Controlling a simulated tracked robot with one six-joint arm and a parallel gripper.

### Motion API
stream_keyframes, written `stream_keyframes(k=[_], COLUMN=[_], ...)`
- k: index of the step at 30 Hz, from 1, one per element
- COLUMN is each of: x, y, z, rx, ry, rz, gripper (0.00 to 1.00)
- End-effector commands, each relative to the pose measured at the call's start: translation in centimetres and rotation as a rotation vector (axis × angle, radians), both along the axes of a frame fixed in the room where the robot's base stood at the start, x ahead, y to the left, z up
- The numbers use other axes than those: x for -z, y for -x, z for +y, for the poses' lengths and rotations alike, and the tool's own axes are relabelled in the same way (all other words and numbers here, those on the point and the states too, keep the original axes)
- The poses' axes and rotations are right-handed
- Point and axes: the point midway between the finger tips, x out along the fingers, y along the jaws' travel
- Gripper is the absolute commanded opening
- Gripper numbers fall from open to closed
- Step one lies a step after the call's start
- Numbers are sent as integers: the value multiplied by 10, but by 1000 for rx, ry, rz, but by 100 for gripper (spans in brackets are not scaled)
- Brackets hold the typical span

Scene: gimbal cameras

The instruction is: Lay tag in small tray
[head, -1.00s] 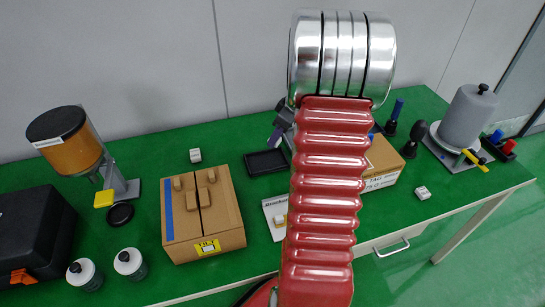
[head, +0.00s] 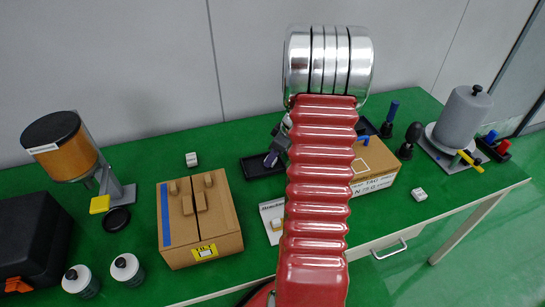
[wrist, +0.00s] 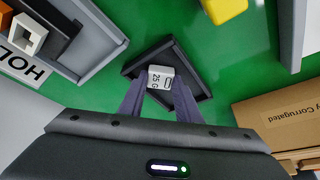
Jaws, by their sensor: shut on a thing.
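The small tray is a black, shallow, square tray (head: 252,170) on the green table, just left of my arm in the head view. It also shows in the wrist view (wrist: 196,76). My gripper (head: 272,158) is over the tray's right part; its fingers (wrist: 155,85) show in the wrist view. They are shut on a white block-like tag (wrist: 160,78) marked "25 G". The tag appears within the tray's outline from above. Whether it touches the tray floor I cannot tell. My red arm hides part of the table behind it.
A cardboard box (head: 212,236) stands left of my arm, and another labelled box (head: 376,180) to the right. Other white blocks lie at the left (head: 191,159) and right (head: 419,194). The wrist view shows a grey-walled holder (wrist: 92,20) at upper left.

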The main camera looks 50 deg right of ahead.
Motion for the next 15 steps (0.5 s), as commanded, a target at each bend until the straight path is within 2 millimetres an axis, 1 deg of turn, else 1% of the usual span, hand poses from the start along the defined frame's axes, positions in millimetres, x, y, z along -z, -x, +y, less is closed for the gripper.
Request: stream_keyframes(k=[11, 12, 15], x=[3, 3, 3], y=[0, 0, 0], z=[-1, -1, -1], rx=[0, 1, 1], ry=[1, 1, 1], rz=[-1, -1, -1], gripper=[9, 32, 38])
